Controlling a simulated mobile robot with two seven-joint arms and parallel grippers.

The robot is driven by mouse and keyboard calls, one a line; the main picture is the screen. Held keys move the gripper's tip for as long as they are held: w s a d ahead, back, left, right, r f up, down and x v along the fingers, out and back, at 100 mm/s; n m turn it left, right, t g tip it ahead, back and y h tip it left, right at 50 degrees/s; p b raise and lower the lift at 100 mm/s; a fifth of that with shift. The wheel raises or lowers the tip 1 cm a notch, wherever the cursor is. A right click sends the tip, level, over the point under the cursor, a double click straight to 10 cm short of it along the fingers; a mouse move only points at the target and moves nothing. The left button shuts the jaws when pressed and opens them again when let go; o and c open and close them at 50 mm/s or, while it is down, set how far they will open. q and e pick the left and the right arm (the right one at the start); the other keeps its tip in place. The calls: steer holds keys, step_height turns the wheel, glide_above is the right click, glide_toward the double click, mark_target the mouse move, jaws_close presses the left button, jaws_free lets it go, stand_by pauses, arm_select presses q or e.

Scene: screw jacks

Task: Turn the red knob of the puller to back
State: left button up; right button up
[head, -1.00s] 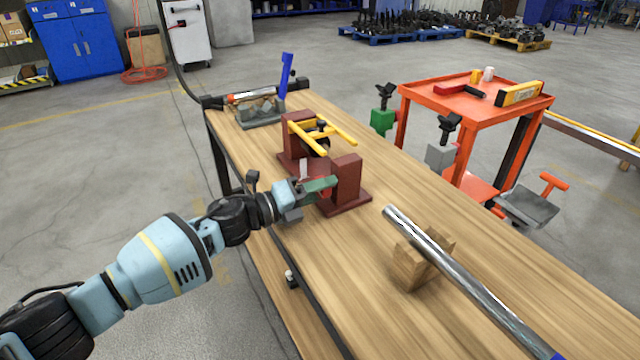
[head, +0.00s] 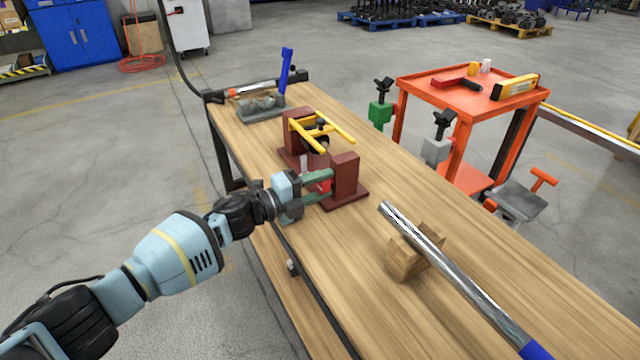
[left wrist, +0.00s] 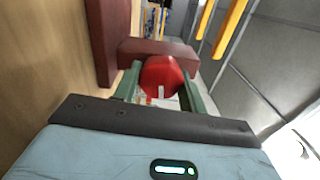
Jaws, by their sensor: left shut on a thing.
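The puller stands on the wooden bench, with yellow arms (head: 340,130) and dark red blocks (head: 345,177) on a dark red base. Its red knob (head: 325,186) is on the near block's left side, mostly hidden by my fingers in the head view. My left gripper (head: 321,186) comes in from the left, with its green fingers one above the other, shut on the knob. In the left wrist view the red knob (left wrist: 162,76) sits between the two green fingers, in front of the dark red block (left wrist: 155,50). A pale mark shows on its face.
A steel bar (head: 455,278) with a blue end lies across a wooden block (head: 408,265) at the right. A grey vise-like fixture (head: 262,106) with a blue handle stands at the far end. An orange cart (head: 450,90) is beside the bench (head: 300,255).

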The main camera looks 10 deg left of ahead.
arm_select(q)
steer(key=o, duration=1)
steer(key=shift+c, duration=0.2)
steer(key=shift+p+v, duration=0.45)
steer(key=shift+v, duration=3.5)
